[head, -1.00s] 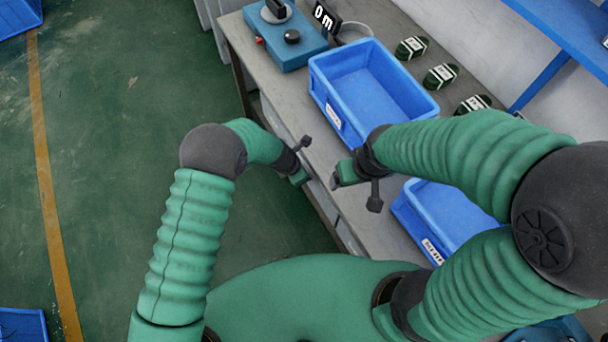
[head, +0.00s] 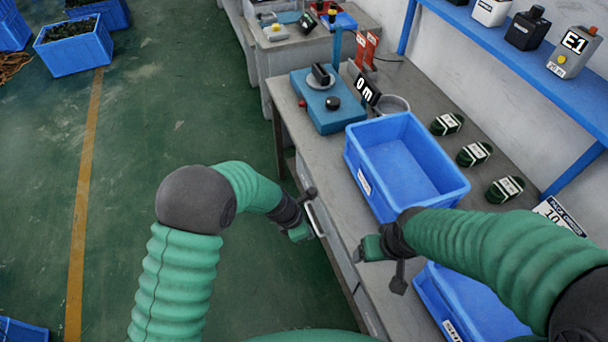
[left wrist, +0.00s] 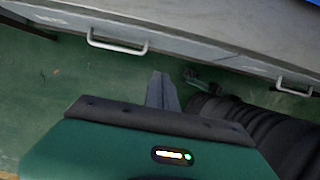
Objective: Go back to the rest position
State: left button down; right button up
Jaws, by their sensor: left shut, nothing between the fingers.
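My left gripper (head: 300,232) hangs over the floor just left of the table's front edge, apart from it. In the left wrist view its fingers (left wrist: 162,92) are together with nothing between them, in front of the grey drawer fronts. My right gripper (head: 370,249) is over the table's front edge, near the front corner of the blue bin, and points left towards the left gripper. Its fingertips are too small and turned to show whether they are open. No object shows in either gripper.
The grey table (head: 345,225) has drawers with handles (left wrist: 118,42). On it are an empty blue bin (head: 405,170), a second blue bin (head: 465,300) partly behind my right arm, a blue device (head: 328,105) and several dark green parts (head: 474,154).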

pick_arm(q)
jog(key=s+a+r+m+y, duration=0.1)
jog(key=s+a+r+m, duration=0.3)
jog(key=a+m, duration=0.3)
jog(key=s+a+r+m+t+y, duration=0.1)
jog(key=s+a+r+m, duration=0.4)
jog(key=a, duration=0.5)
jog(key=s+a+r+m+y, duration=0.2)
jog(key=s+a+r+m, duration=0.3)
jog(key=a+m, duration=0.3)
jog(key=shift+a+m, duration=0.2)
jog(key=shift+m, duration=0.4)
jog(key=shift+d+r, duration=0.15)
jog(key=shift+d, duration=0.1)
